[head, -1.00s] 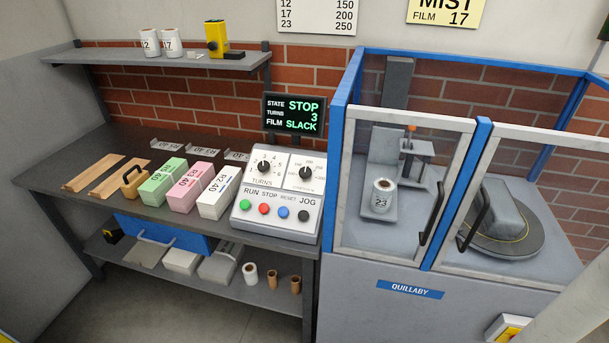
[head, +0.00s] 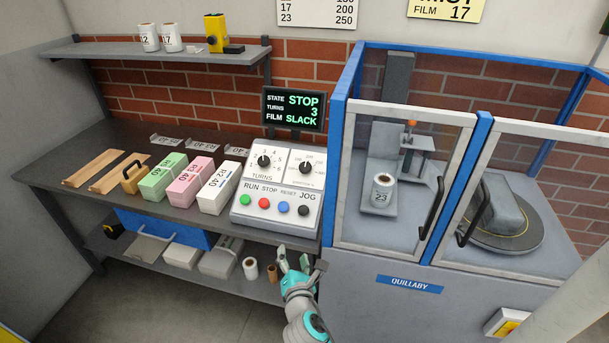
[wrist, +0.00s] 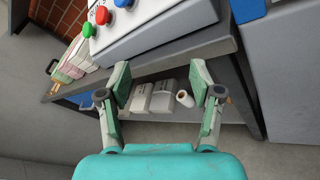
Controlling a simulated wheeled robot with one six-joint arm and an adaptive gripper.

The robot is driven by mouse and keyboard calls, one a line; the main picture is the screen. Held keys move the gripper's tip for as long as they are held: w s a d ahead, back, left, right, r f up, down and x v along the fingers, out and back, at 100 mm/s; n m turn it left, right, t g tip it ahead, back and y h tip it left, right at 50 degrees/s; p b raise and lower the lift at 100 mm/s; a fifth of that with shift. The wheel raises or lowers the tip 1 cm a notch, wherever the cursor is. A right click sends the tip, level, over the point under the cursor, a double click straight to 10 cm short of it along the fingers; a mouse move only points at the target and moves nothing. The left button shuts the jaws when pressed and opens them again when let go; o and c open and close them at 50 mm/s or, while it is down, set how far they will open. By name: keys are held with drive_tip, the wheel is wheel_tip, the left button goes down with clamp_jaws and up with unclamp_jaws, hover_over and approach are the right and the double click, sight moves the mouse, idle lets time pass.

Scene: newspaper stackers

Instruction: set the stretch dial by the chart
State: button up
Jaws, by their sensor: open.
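The stretch dial (head: 306,167) is the right-hand black knob on the sloped control box (head: 250,218), beside the turns dial (head: 264,161). The chart (head: 318,14) hangs on the wall at the top, its upper part cut off; rows 17 to 200 and 23 to 250 show. A film roll marked 23 (head: 381,190) stands inside the machine behind the glass door. My gripper (head: 293,262) is open and empty, below and in front of the control box. In the wrist view my gripper (wrist: 163,85) has its fingers apart, with the box's buttons above it.
A screen (head: 293,108) reads STOP, turns 3, film SLACK. A yellow MIST card (head: 446,12) reads film 17. Several paper bundles (head: 186,187) lie left of the box. A lower shelf (head: 262,288) holds rolls and packs. The blue-framed machine (head: 385,255) stands close on the right.

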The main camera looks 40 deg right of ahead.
sight(304, 168)
drive_tip(key=w+d+r+n+g+h, duration=0.1)
drive_tip(key=w+d+r+h, duration=0.1)
drive_tip(key=w+d+r, duration=0.1)
drive_tip(key=w+d+r+n+g+h, duration=0.1)
drive_tip(key=w+d+r, duration=0.1)
drive_tip(key=r, duration=0.3)
drive_tip(key=w+d+r+n+g+h, duration=0.1)
drive_tip(key=w+d+r+h, duration=0.1)
drive_tip(key=w+d+r, duration=0.1)
drive_tip(key=shift+w+d+r+h, duration=0.15)
drive_tip(key=shift+d+r, duration=0.25)
drive_tip(key=shift+d, duration=0.1)
drive_tip(key=shift+w+d+r+h, duration=0.15)
drive_tip(key=shift+d+r, duration=0.2)
drive_tip(key=shift+d, duration=0.15)
drive_tip(key=x, duration=1)
drive_tip(key=shift+w+d+f, duration=0.1)
drive_tip(key=shift+w+d, duration=0.1)
drive_tip(key=c, duration=1.1)
drive_tip(key=shift+m+g, duration=0.3)
drive_tip(key=shift+g, duration=0.1)
drive_tip(key=m+g, duration=0.2)
drive_tip(key=m+g+h, duration=0.1)
drive_tip(key=m, duration=0.1)
drive_tip(key=m+g+h, duration=0.1)
drive_tip(key=m+g, duration=0.1)
drive_tip(key=shift+w+a+g, duration=0.15)
drive_tip(key=shift+w+g, duration=0.15)
drive_tip(key=m+g, duration=0.5)
drive_tip(key=shift+m, duration=0.4)
